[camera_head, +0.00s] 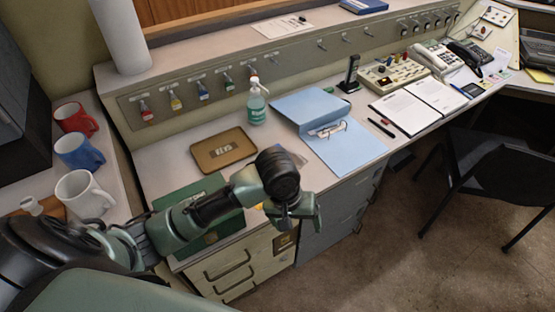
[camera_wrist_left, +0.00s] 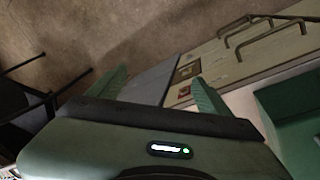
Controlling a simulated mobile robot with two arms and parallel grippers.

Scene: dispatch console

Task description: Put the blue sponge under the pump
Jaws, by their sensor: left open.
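The pump bottle (camera_head: 256,108), clear with green liquid and a white pump top, stands upright on the desk against the console panel. I cannot make out a blue sponge in either view; part of the desk is hidden behind my left arm. My left gripper (camera_head: 304,212) is at the desk's front edge, pointing down, well in front of the bottle and apart from it. In the left wrist view its two green fingers (camera_wrist_left: 158,80) are spread with nothing between them. My right gripper is in neither view.
A brown tray (camera_head: 224,149) lies left of the bottle, and a blue binder (camera_head: 345,147) lies open to its right. A green case (camera_head: 222,233) lies under my left arm. Red, blue and white mugs (camera_head: 84,192) stand at left. Drawers (camera_head: 225,277) are below the desk.

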